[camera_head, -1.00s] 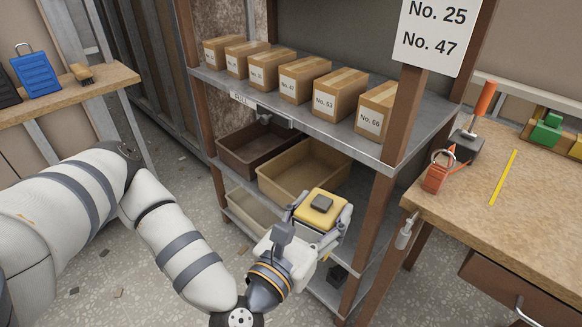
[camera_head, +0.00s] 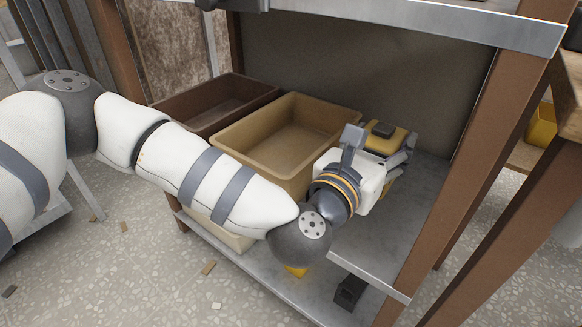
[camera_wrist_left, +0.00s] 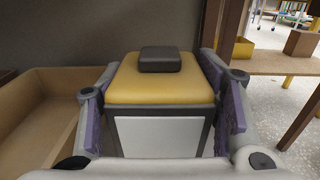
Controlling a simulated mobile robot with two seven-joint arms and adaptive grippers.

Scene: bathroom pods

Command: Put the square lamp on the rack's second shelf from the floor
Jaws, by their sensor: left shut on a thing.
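The square lamp (camera_head: 386,137) is a yellow block with a dark top piece. In the left wrist view the lamp (camera_wrist_left: 160,90) shows a pale front panel in a dark frame and looks upright. My left gripper (camera_head: 393,158) is shut on it, with one finger on each side (camera_wrist_left: 165,105). It holds the lamp over the rack's second shelf (camera_head: 425,200), right of the tan bin. I cannot tell whether the lamp's base touches the shelf. My forearm and wrist cover part of the shelf. My right gripper is not in view.
The tan bin (camera_head: 235,150) and a brown bin (camera_head: 190,105) fill the shelf's left. The shelf above (camera_head: 430,28) overhangs, and a brown post (camera_head: 465,175) stands at right. A black object (camera_head: 348,290) lies on the bottom shelf. Bare shelf shows right of the lamp.

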